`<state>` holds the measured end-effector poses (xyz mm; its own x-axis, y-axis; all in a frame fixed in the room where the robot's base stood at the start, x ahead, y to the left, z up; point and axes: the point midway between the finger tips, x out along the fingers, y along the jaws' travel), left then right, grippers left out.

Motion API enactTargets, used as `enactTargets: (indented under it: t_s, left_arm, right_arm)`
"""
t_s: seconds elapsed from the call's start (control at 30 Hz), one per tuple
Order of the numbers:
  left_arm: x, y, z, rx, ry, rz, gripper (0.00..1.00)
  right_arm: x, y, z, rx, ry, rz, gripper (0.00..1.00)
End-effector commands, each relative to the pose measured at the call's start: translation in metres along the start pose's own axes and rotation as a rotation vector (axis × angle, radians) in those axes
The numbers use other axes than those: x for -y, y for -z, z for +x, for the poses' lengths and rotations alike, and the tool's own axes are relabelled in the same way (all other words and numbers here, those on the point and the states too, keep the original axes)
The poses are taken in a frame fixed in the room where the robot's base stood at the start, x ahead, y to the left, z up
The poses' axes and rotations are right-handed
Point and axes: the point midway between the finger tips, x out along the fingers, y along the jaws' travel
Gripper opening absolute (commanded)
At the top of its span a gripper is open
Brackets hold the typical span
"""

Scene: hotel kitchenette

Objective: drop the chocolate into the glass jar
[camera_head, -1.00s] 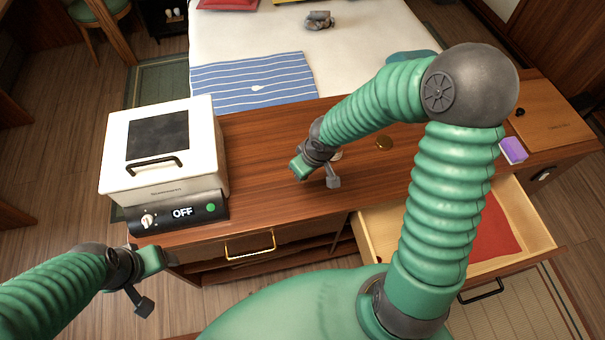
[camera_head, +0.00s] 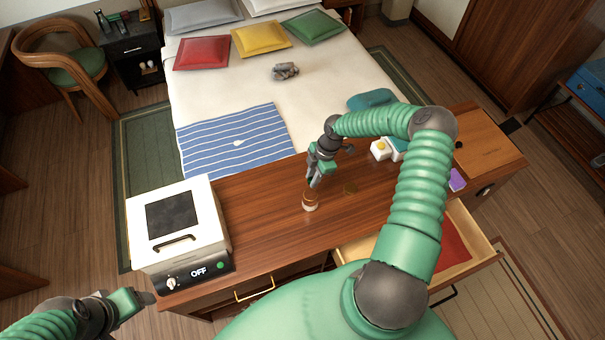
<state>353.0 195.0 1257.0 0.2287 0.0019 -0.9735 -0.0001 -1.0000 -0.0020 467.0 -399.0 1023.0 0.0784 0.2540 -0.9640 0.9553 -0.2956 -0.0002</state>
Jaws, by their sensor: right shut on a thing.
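The glass jar (camera_head: 310,204) is a small clear container standing on the wooden counter, right of the white cooker. My right gripper (camera_head: 313,184) points down right above the jar's mouth. It is shut on a small brown thing (camera_head: 310,194), seemingly the chocolate, which lies at the jar's opening. I cannot tell whether it touches the rim.
The white cooker (camera_head: 178,215), reading OFF, fills the counter's left end. White boxes (camera_head: 380,149) and a purple block (camera_head: 457,180) are on the right. A drawer with a red lining (camera_head: 455,247) stands open below. Counter around the jar is mostly free. A bed is behind.

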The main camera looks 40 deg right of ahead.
Motion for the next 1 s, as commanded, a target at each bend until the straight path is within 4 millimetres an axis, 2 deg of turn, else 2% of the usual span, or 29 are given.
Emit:
enactTargets:
  t_s: [0.6, 1.0]
  left_arm:
    - [0.000, -0.009, 0.039, 0.001, 0.000, 0.000, 0.71]
    - [0.000, -0.009, 0.039, 0.000, 0.000, 0.000, 0.71]
  right_arm:
    - [0.000, -0.015, 0.056, 0.000, -0.001, -0.001, 0.00]
    - [0.000, -0.016, 0.058, 0.000, -0.001, -0.001, 0.00]
